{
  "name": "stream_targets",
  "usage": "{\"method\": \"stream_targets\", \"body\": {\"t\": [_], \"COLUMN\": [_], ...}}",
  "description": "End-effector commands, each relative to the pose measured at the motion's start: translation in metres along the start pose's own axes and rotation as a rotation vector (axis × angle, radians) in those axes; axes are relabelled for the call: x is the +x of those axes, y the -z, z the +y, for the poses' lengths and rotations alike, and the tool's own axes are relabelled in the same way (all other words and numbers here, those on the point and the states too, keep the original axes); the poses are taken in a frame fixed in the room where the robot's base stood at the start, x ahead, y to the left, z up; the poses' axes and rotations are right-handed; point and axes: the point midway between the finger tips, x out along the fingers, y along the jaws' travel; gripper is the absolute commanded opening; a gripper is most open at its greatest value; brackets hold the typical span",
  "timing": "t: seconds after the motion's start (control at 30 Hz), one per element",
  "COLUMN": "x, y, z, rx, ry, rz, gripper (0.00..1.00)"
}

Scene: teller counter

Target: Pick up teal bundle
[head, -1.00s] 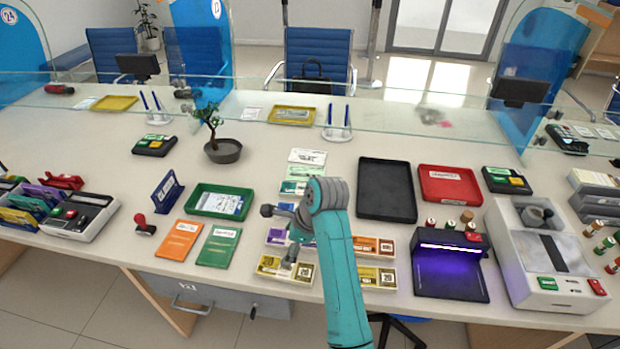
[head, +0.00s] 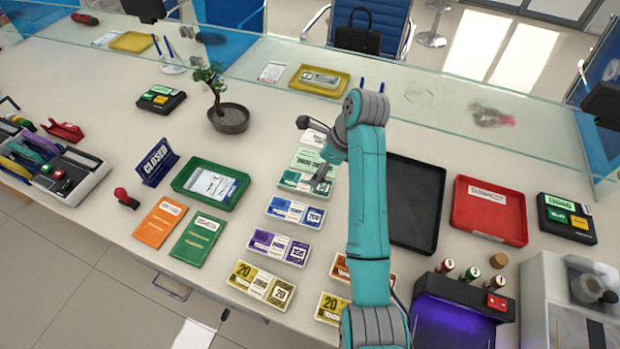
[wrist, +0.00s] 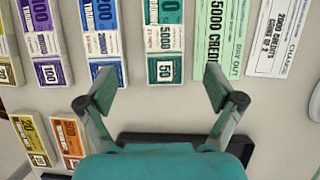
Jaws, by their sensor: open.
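The teal bundle (head: 295,178) lies flat on the counter between a pale green slip (head: 309,160) and the blue bundle (head: 290,211). In the wrist view the teal bundle (wrist: 165,42) sits ahead of my gripper (wrist: 161,88), roughly centred between its spread fingers. In the head view my gripper (head: 321,180) is over the bundle's right end and hides part of it. The fingers are open with nothing between them. I cannot tell the exact height of the fingertips above the counter.
Purple (head: 279,246) and yellow (head: 261,284) bundles lie nearer the front edge. A green tray (head: 183,193) stands left. A black tray (head: 425,240) and a red tray (head: 489,236) are right. A glass screen (head: 450,118) runs behind.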

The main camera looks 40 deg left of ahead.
Motion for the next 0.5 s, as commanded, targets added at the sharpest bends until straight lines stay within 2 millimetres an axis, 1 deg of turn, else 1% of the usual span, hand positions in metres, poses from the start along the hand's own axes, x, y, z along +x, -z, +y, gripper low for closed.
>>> {"method": "stream_targets", "body": {"t": [0.03, 0.13, 0.2, 0.37, 0.5], "x": [0.009, 0.023, 0.03, 0.038, 0.054], "y": [0.0, 0.0, 0.0, 0.001, 0.002], "z": [0.001, 0.0, 0.0, -0.001, -0.004], "rx": [0.0, -0.001, 0.0, 0.0, 0.0], "ry": [-0.003, -0.001, -0.002, 0.0, -0.002], "rz": [0.001, 0.0, 0.0, 0.0, 0.001], "gripper": [0.92, 0.92, 0.92, 0.92, 0.92]}}
